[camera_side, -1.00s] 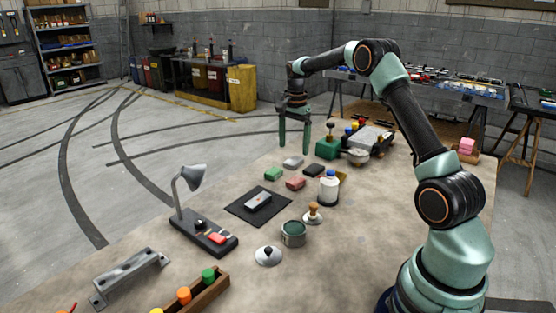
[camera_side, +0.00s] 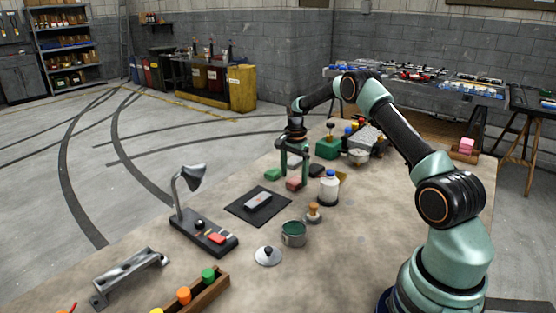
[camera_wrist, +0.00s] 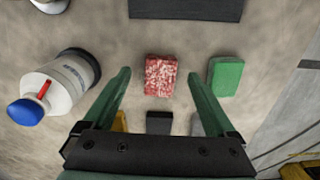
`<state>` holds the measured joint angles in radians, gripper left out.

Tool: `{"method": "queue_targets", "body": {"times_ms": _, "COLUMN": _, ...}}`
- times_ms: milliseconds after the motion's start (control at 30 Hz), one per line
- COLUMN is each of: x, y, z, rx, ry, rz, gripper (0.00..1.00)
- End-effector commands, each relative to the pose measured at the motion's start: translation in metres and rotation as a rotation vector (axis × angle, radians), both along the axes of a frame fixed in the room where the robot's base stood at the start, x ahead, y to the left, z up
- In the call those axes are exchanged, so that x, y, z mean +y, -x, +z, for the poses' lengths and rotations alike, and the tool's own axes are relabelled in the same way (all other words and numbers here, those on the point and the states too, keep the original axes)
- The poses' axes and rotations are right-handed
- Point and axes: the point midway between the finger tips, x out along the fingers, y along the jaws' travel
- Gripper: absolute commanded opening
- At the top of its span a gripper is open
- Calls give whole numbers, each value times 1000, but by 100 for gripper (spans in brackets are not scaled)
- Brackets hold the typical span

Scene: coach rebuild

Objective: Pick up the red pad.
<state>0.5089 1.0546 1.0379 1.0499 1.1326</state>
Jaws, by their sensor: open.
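The red pad (camera_side: 293,184) lies on the bench among other pads. In the wrist view the red pad (camera_wrist: 160,75) shows a speckled red and white top, between the two fingertips, with a gap on each side. My gripper (camera_side: 294,176) is over the pads in the side view, fingers pointing down around the red pad. In the wrist view my gripper (camera_wrist: 160,74) is open and empty. I cannot tell exactly how high the fingertips are above the bench.
A green pad (camera_wrist: 226,76) lies just right of the right finger. A black pad (camera_wrist: 159,123) and a partly hidden grey pad (camera_wrist: 197,125) lie near the gripper bar. A white bottle with a blue cap (camera_wrist: 62,83) stands left. A dark mat (camera_side: 245,211) lies nearby.

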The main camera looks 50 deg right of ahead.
Motion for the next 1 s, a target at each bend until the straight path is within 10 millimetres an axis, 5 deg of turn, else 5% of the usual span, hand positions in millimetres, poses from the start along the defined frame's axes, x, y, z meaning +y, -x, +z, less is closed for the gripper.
{"method": "queue_targets", "body": {"times_ms": 167, "x": 1, "y": 0, "z": -21, "rx": 1, "ry": -1, "rz": 0, "gripper": 91}}
{"method": "queue_targets", "body": {"times_ms": 433, "x": 0, "y": -1, "z": -24, "rx": -1, "ry": 1, "rz": 1, "gripper": 91}}
{"method": "queue_targets", "body": {"times_ms": 467, "x": 0, "y": -1, "z": -24, "rx": -1, "ry": 1, "rz": 1, "gripper": 87}}
{"method": "queue_targets", "body": {"times_ms": 600, "x": 0, "y": -1, "z": -24, "rx": -1, "ry": 0, "rz": 1, "gripper": 34}}
{"method": "queue_targets", "body": {"times_ms": 700, "x": 0, "y": -1, "z": -24, "rx": -1, "ry": 0, "rz": 1, "gripper": 3}}
{"method": "queue_targets", "body": {"times_ms": 1000, "x": 0, "y": -1, "z": -22, "rx": -1, "ry": 1, "rz": 1, "gripper": 3}}
